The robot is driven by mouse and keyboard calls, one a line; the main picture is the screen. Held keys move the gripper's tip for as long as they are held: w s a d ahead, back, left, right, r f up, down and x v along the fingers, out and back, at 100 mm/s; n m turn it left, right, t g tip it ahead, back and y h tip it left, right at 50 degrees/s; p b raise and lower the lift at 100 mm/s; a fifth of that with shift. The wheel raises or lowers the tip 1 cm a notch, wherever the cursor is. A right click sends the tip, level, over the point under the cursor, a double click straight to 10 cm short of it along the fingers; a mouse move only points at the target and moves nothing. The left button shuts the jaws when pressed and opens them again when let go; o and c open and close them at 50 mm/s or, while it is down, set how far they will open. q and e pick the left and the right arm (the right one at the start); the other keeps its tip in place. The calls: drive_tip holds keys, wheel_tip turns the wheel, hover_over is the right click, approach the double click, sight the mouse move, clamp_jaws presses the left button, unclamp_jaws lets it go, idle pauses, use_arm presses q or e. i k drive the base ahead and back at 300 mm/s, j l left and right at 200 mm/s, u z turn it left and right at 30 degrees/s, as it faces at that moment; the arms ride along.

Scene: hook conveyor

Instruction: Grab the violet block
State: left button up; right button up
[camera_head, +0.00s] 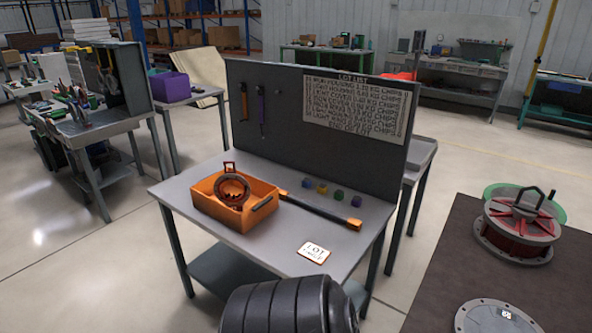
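A row of small blocks lies on the grey workbench (225,245), near the foot of its dark back panel. The block at the row's right end (356,201) looks violet. The block at the left end (308,183) looks blue-violet; both are too small to tell their shades apart surely. Between them are a yellowish block (321,189) and a green block (338,195). Neither of my grippers is in view, and nothing visible touches the blocks.
An orange bin (218,208) holding a round part stands left of the blocks. A dark bar with orange ends (318,212) lies in front of them. A lot card (314,252) lies near the front edge. A dark ribbed body fills the bottom centre.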

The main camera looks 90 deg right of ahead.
sight(356, 202)
drive_tip(key=z, duration=3.2)
